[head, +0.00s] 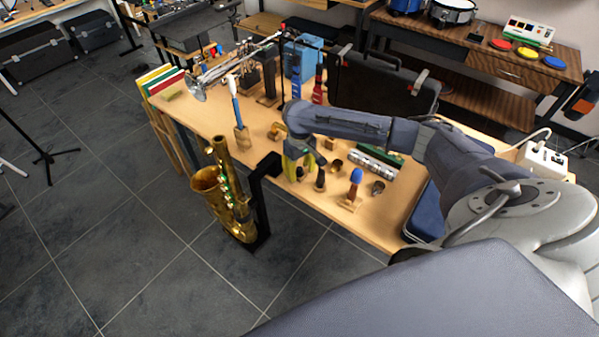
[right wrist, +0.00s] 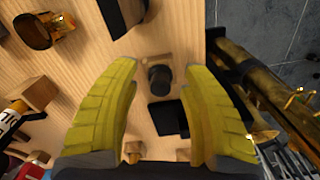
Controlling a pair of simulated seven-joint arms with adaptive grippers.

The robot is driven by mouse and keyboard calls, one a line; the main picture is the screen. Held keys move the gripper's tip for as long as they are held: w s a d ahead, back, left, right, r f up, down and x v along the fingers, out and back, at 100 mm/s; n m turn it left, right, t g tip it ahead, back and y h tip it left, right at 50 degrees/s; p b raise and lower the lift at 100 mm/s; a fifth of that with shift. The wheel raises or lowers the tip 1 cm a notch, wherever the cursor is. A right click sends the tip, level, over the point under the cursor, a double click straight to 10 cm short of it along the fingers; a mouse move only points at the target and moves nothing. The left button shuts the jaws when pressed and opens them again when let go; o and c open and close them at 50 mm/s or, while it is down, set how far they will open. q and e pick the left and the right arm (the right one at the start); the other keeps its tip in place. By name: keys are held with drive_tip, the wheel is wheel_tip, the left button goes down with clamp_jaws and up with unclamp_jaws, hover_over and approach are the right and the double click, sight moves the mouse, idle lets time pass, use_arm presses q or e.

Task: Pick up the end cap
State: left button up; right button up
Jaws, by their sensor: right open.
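The end cap (right wrist: 159,78) looks like a small black cylinder, standing on a small wooden block on the table in the right wrist view. I cannot make it out in the head view, where my right gripper and arm cover that area. My right gripper (head: 297,168) points down over the near edge of the wooden table. Its yellow fingers (right wrist: 160,125) are open and empty, one to each side of the cap in the picture, and do not appear to touch it. My left gripper is not in view.
A brass saxophone (head: 228,195) stands on a black stand beside the table's near edge, close to my right gripper. Several mouthpieces and small holders, including a blue-topped one (head: 355,176), stand to the right.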

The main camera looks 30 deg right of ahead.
clamp_jaws()
drive_tip(key=shift+r, duration=0.1)
idle(0.5)
